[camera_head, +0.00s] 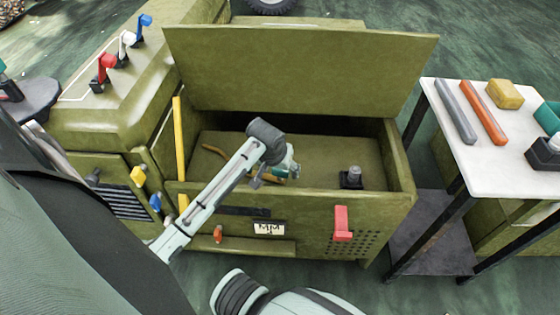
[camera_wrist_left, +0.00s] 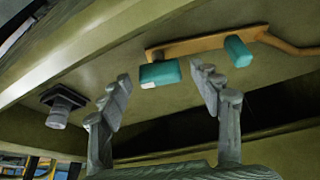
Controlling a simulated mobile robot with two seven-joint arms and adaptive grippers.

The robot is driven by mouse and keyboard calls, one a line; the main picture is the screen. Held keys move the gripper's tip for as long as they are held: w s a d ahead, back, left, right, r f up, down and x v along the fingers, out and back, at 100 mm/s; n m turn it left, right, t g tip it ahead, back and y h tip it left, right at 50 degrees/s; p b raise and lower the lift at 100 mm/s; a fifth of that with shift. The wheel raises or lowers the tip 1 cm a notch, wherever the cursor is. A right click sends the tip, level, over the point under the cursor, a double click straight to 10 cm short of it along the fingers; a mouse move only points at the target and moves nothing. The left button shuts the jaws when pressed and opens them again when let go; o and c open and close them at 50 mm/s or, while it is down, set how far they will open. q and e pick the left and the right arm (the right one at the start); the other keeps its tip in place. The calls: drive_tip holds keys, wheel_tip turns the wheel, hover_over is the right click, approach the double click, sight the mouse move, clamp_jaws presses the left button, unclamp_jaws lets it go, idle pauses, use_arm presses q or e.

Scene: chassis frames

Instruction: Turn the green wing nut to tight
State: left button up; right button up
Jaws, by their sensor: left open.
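My left gripper (camera_head: 272,180) reaches down into the open olive box. In the left wrist view its two grey fingers (camera_wrist_left: 163,95) are apart with nothing between their tips. Beyond them, two teal-green blocks sit on an orange-brown bar: one block (camera_wrist_left: 158,74) has a white patch and the other (camera_wrist_left: 237,51) is to its right. Teal also shows beside the gripper in the head view, partly hidden by it. I cannot tell whether these blocks are the green wing nut. The orange-brown bar (camera_head: 213,150) lies along the box's inside.
The box's raised lid (camera_head: 300,70) stands behind. A black block with a grey stud (camera_head: 351,178) is inside at right. A red handle (camera_head: 342,223) is on the front. A white side table (camera_head: 500,165) holds bars and blocks. Coloured levers (camera_head: 123,50) stand at upper left.

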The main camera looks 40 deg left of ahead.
use_arm(q)
drive_tip(key=shift+w+f, duration=0.1)
drive_tip(key=shift+f, duration=0.15)
drive_tip(key=c, duration=1.2)
drive_tip(key=shift+o, duration=0.2)
drive_tip(key=shift+a, duration=0.1)
